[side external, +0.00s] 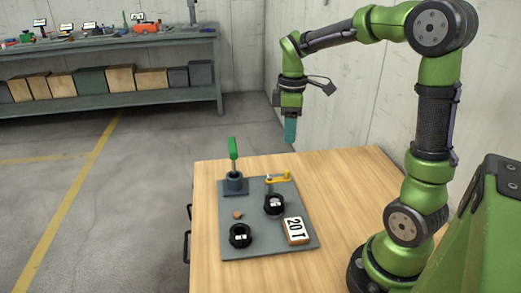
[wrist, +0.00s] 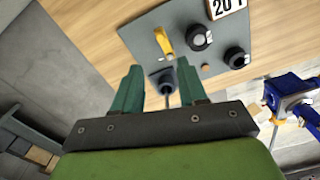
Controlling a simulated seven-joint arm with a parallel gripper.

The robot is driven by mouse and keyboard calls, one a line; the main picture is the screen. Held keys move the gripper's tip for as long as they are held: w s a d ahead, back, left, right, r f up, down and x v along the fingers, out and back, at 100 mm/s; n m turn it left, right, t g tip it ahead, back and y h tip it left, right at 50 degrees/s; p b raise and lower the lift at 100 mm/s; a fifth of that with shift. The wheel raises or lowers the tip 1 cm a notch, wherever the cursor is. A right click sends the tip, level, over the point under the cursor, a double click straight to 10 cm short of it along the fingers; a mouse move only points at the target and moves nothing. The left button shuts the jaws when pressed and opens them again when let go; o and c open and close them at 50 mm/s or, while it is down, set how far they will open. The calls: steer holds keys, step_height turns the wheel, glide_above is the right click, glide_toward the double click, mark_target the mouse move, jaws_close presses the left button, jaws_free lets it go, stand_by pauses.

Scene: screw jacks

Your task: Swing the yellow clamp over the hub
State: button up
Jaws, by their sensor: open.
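The yellow clamp (side external: 277,179) stands at the back right of a grey plate (side external: 265,243). In the wrist view the yellow clamp (wrist: 164,41) lies beside the nearer black round hub (wrist: 198,37), not across it. That hub (side external: 274,206) carries a white label and sits just in front of the clamp in the side view. A second black round part (side external: 240,236) sits at the plate's front left. My gripper (side external: 290,130) hangs above the table behind the plate, clear of the clamp. In the wrist view my gripper (wrist: 158,70) has its green fingers apart and nothing between them.
A green-handled lever (side external: 233,150) rises from a dark base (side external: 235,183) at the plate's back left. A block marked "20 T" (side external: 296,231) and a small brown knob (side external: 238,215) are on the plate. The wooden table (side external: 345,185) is bare to the right.

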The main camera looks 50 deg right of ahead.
mark_target(287, 171)
step_height(287, 171, down, 12)
steer(key=shift+f, duration=0.25)
jaws_close()
stand_by(0.3)
